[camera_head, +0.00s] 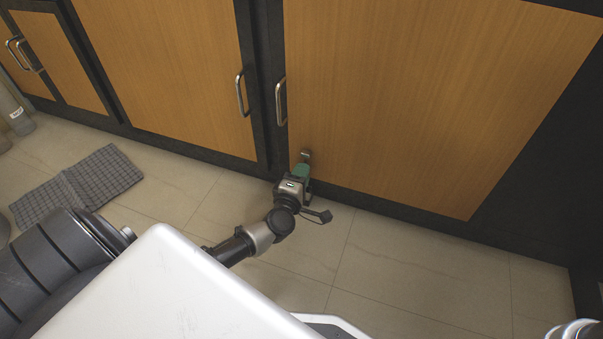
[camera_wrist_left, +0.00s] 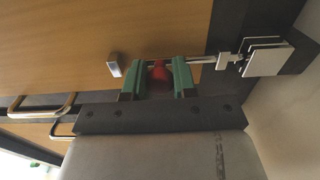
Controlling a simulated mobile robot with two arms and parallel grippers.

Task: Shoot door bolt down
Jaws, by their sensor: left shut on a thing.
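My left gripper (camera_head: 302,172) is at the lower left corner of the large right-hand wooden door, close to the floor. In the left wrist view its green fingers (camera_wrist_left: 158,80) are closed around a red knob (camera_wrist_left: 158,72) of the door bolt. The bolt's thin metal rod (camera_wrist_left: 205,60) runs from the knob toward a small metal bracket (camera_wrist_left: 229,59) and square metal plates (camera_wrist_left: 268,55) near the door's edge. A separate small metal block (camera_wrist_left: 114,65) sits on the door on the other side of the fingers. In the head view the gripper hides the knob and rod.
The large right-hand door (camera_head: 420,90) has a metal handle (camera_head: 281,102) above the gripper. A neighbouring door (camera_head: 170,70) has its own handle (camera_head: 241,94). A grey checked mat (camera_head: 76,185) lies on the tiled floor at the left. The floor (camera_head: 420,270) at right is clear.

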